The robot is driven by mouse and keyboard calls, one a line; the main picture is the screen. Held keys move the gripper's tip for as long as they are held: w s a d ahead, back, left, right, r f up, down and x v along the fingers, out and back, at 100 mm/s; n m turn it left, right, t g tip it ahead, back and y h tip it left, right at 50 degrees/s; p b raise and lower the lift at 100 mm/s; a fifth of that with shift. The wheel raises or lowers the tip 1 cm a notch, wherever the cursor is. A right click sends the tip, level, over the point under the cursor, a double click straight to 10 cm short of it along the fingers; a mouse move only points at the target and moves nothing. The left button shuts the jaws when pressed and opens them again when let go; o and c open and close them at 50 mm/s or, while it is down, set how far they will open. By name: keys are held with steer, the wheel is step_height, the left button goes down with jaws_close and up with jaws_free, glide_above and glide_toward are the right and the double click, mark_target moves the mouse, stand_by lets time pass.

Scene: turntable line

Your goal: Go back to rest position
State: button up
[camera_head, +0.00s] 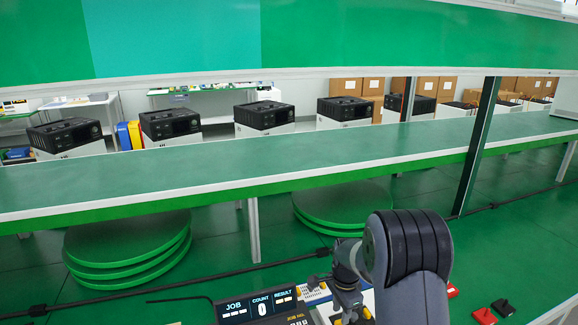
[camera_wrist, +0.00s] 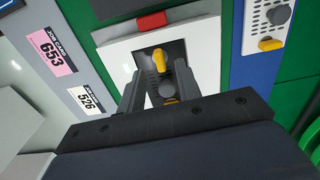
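My gripper (camera_wrist: 159,72) shows in the wrist view with its two grey fingers apart and nothing held between them. It faces a white-framed panel (camera_wrist: 118,56) with a dark middle. A yellow knob (camera_wrist: 160,60) on the panel appears between and just beyond the fingertips. A round grey knob (camera_wrist: 167,90) and a small yellow part show lower between the fingers. I cannot tell whether the fingers touch any of these. In the head view my arm reaches down at the bottom right of centre, and its dark links hide much of the panel area.
A pink card reading 653 (camera_wrist: 53,52) and a white card reading 526 (camera_wrist: 87,98) lie left. A JOB/COUNT/RESULT display (camera_head: 262,306) stands near my arm. Beyond is a long green bench (camera_head: 200,171), a post (camera_head: 478,145), green discs (camera_head: 125,250) and several black-topped machines (camera_head: 65,136).

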step_height(320, 180, down, 3)
steer(key=shift+f, duration=0.1)
stand_by(0.3)
